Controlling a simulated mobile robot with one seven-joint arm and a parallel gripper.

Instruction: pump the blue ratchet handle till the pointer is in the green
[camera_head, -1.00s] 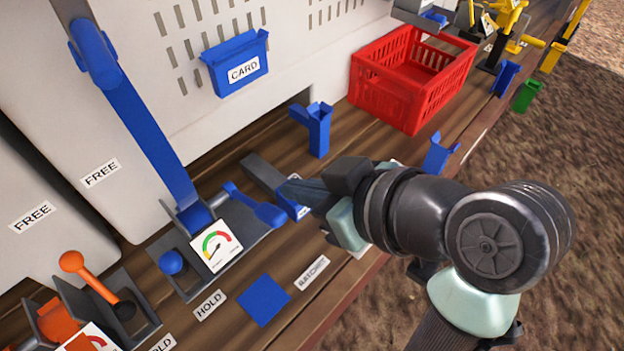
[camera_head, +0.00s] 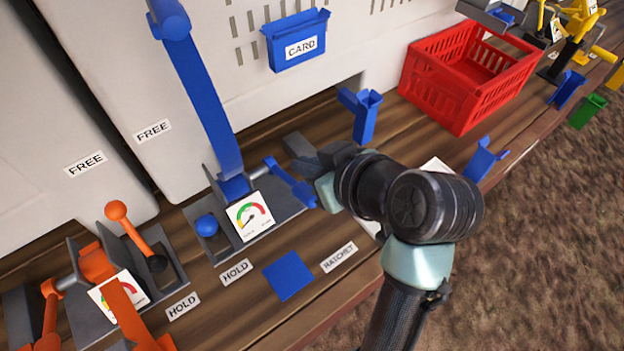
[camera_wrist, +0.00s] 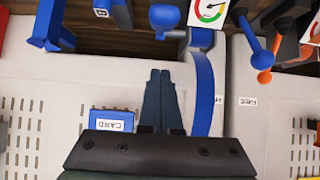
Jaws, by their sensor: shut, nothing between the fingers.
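The blue ratchet handle (camera_head: 290,182) is a short bar on a grey plate, slanting down to the right from its pivot. It also shows at the top of the wrist view (camera_wrist: 165,16). Beside it is a white gauge (camera_head: 250,217) with a coloured arc, which shows in the wrist view too (camera_wrist: 208,11). Its dark pointer seems to lie low on the left, but the reading is too small to be sure. My gripper (camera_head: 300,148) is shut and empty, just beyond and right of the handle, apart from it. In the wrist view the fingertips (camera_wrist: 160,72) point at the pale panel.
A tall blue strap (camera_head: 205,95) rises behind the gauge, and a blue ball knob (camera_head: 207,225) stands left of it. An orange lever set (camera_head: 118,300) is at lower left. A blue holder (camera_head: 364,116) and red crate (camera_head: 468,75) stand to the right.

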